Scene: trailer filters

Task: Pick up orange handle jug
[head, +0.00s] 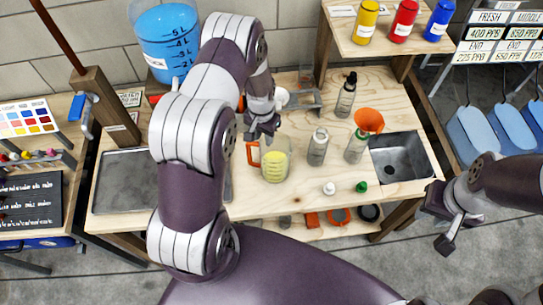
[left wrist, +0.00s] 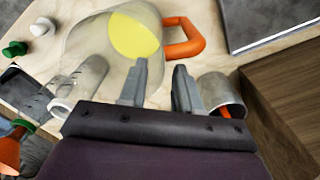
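The jug (head: 276,165) is clear, holds something yellow and has an orange handle (head: 252,154) on its left side. It stands upright on the wooden bench. In the left wrist view the jug (left wrist: 88,45) is at the top, with its orange handle (left wrist: 190,38) to the right. My left gripper (head: 264,128) is just behind and above the jug. In the left wrist view its two fingers (left wrist: 160,88) are apart with nothing clearly held between them; contact with the jug cannot be told. My right gripper (head: 442,222) is open and empty, right of the bench.
A clear bottle (head: 318,148) stands close right of the jug. Beyond it are a bottle with an orange funnel (head: 369,121), a dark-capped bottle (head: 346,96) and a sink (head: 402,158). A white cap (head: 329,188) and green cap (head: 361,187) lie near the front edge.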

